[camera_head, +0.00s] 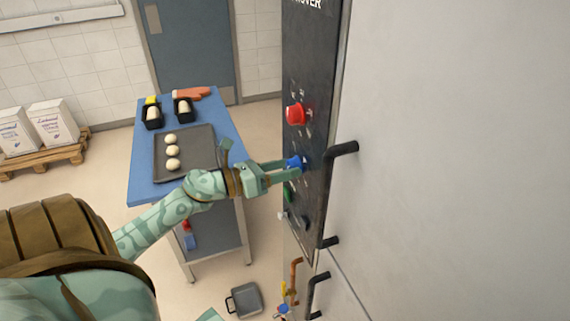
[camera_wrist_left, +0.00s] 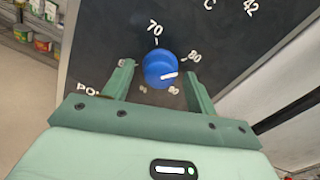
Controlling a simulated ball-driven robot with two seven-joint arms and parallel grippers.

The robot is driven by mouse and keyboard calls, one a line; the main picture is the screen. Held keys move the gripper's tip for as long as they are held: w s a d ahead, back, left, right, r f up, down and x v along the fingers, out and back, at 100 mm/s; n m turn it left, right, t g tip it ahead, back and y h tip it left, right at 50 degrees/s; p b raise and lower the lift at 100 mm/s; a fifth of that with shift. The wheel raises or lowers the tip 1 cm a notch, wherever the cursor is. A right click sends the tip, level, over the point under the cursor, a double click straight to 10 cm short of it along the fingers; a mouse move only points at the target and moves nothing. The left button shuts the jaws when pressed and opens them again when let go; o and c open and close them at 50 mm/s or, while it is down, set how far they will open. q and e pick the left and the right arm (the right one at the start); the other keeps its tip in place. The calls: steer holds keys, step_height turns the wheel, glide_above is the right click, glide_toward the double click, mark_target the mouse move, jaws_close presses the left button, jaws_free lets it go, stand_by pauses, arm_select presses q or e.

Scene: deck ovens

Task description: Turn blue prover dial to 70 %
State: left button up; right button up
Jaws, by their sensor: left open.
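The blue prover dial (camera_head: 296,162) is on the dark panel of the prover, below a red knob. In the left wrist view the blue dial (camera_wrist_left: 158,66) sits between my left gripper's fingers. My left gripper (camera_head: 291,168) is at the panel, open around the dial, and also shows in the left wrist view (camera_wrist_left: 160,74). A visible gap separates each finger from the dial there.
The red knob (camera_head: 296,114) is above the dial and a green knob (camera_head: 288,192) below it. Black door handles (camera_head: 342,149) stick out right of the panel. A blue table (camera_head: 143,180) with a dark tray (camera_head: 205,137) stands behind my left arm.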

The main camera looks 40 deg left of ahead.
arm_select(q)
steer(key=shift+w+d, duration=0.1)
steer(key=shift+w, duration=0.2)
steer(key=shift+s, duration=0.15)
steer(key=c, duration=1)
